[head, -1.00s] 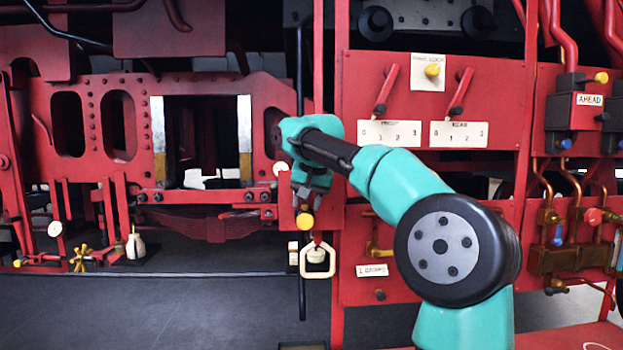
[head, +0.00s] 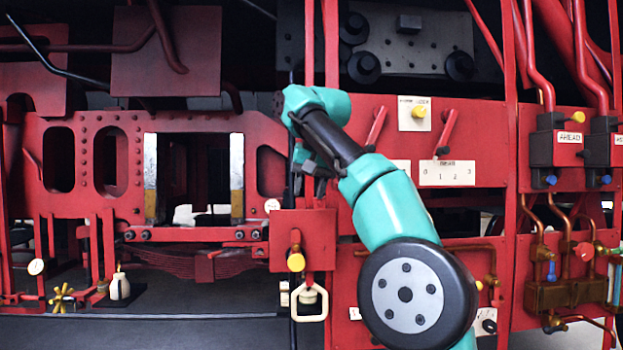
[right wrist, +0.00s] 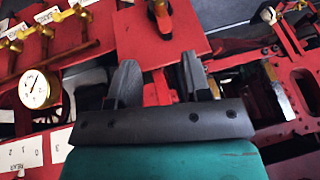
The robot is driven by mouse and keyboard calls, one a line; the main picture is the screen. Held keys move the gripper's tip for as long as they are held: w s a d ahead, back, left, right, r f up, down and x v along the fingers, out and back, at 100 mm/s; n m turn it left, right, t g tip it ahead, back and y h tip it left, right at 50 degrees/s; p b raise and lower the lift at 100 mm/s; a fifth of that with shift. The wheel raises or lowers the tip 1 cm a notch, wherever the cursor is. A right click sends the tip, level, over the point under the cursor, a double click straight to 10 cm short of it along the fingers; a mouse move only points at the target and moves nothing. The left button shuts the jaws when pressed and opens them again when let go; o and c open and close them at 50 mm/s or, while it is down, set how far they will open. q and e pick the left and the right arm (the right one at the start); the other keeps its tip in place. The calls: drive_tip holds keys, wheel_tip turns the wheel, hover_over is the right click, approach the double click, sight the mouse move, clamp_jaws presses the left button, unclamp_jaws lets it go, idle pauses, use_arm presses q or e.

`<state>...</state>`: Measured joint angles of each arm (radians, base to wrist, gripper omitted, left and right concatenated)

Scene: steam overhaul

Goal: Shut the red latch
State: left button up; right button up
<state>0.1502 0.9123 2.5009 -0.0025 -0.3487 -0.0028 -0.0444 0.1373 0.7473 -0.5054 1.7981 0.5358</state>
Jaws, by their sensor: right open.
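A red plate (head: 320,229) hangs at the centre of the head view, with a yellow-tipped catch (head: 296,262) in its slot and a cream loop handle (head: 311,303) below. It may be the red latch; I cannot tell whether it is shut. My right gripper (head: 313,182) is open, just above this plate, in front of red uprights. In the right wrist view its two dark fingers (right wrist: 160,84) stand apart, with red bars showing between and beyond them. No object is clearly held. My left gripper is not in view.
Two red levers (head: 447,130) and a yellow knob on a white plate (head: 418,112) sit on the red panel. Copper pipes (head: 565,230) and valves are at right. A yellow handwheel (head: 61,297) and oil can (head: 120,287) are at lower left.

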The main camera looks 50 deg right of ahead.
drive_tip(key=shift+v, duration=1.2)
